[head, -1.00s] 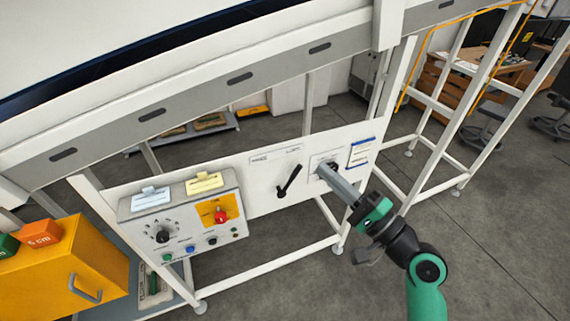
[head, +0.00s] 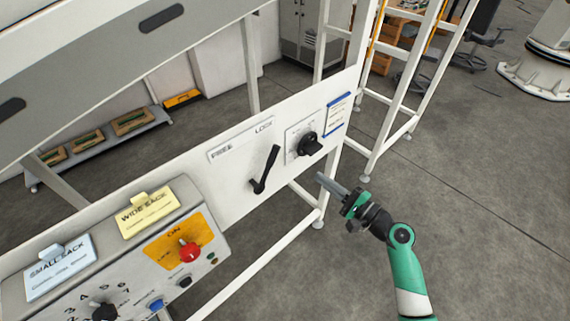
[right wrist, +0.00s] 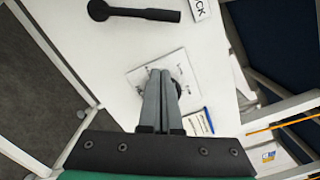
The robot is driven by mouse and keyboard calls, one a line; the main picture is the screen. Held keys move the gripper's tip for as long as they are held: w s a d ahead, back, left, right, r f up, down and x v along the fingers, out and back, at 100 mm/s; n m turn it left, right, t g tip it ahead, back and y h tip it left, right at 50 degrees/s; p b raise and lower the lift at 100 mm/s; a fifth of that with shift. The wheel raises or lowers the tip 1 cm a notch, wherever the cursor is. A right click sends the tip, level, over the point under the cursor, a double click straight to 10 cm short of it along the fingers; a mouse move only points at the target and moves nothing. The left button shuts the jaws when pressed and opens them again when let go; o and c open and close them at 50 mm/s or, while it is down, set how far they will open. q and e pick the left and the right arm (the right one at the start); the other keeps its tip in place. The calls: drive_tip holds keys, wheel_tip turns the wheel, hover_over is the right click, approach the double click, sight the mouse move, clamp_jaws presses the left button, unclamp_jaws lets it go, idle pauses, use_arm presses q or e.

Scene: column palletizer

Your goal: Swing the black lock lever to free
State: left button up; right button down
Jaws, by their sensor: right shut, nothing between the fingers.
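The black lock lever (head: 266,169) is on the white panel (head: 229,189). Its pivot is at the lower left and its handle tilts up and right, toward the printed word LOCK (head: 264,127); the word FREE (head: 222,152) is to the left. In the right wrist view the lever (right wrist: 135,13) lies across the top edge. My right gripper (head: 322,178) is shut and empty, below and right of the lever, apart from it. In the wrist view its closed fingers (right wrist: 161,72) overlap the black knob's plate. My left gripper is not in view.
A black knob (head: 310,145) on a square plate is right of the lever, beside a blue-edged label (head: 337,114). A control box with a red switch (head: 190,252) and a yellow WIDE SACK card (head: 146,210) is at lower left. White frame legs stand behind.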

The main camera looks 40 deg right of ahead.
drive_tip(key=w+a+r, duration=0.2)
drive_tip(key=w+a, duration=0.1)
drive_tip(key=w, duration=0.8)
drive_tip(key=shift+a+r+p, duration=0.15)
drive_tip(key=shift+a+p, duration=0.2)
drive_tip(key=shift+a+r, duration=0.1)
drive_tip(key=shift+a+r+n, duration=0.15)
drive_tip(key=shift+n, duration=0.25)
